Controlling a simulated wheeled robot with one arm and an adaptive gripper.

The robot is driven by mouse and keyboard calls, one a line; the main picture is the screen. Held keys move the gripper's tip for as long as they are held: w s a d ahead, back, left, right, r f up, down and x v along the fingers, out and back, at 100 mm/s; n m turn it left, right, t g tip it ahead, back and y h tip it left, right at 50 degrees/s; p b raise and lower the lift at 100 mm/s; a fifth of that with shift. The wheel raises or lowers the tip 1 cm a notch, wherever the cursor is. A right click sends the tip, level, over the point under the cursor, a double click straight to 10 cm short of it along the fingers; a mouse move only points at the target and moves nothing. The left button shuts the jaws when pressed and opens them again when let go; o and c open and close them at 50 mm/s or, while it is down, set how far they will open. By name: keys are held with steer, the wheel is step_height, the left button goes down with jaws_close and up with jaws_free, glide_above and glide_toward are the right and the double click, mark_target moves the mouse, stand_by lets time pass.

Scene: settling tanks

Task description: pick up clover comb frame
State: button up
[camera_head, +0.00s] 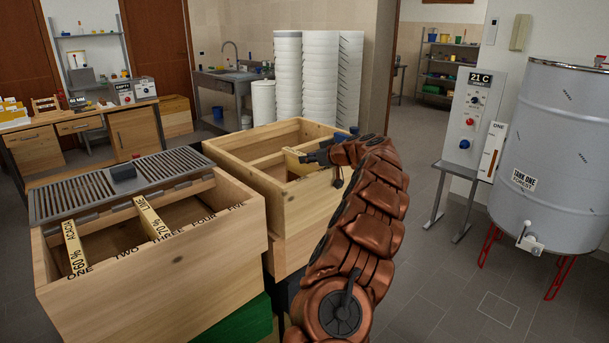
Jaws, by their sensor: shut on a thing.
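My gripper (318,156) is over the right wooden box (235,168), at the end of my brown, scaled arm. It is shut on a pale wooden comb frame (294,160), whose bar end shows just left of the fingers. No label can be read on this frame, so I cannot tell if it is the clover one. My arm and the box wall hide most of it. In the left wooden box (165,245), frames labelled "ACACIA 60 %" (74,246) and "LIME 70 %" (151,219) stand apart in slots marked ONE to FIVE.
A slatted grey grille (95,190) with a dark block covers the back of the left box. A large grey drum (560,130) labelled "TANK ONE FOREST" stands right, beside a "21 C" control panel (472,110). White stacked columns (320,75) stand behind. Floor at right is clear.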

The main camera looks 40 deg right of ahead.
jaws_close()
stand_by(0.4)
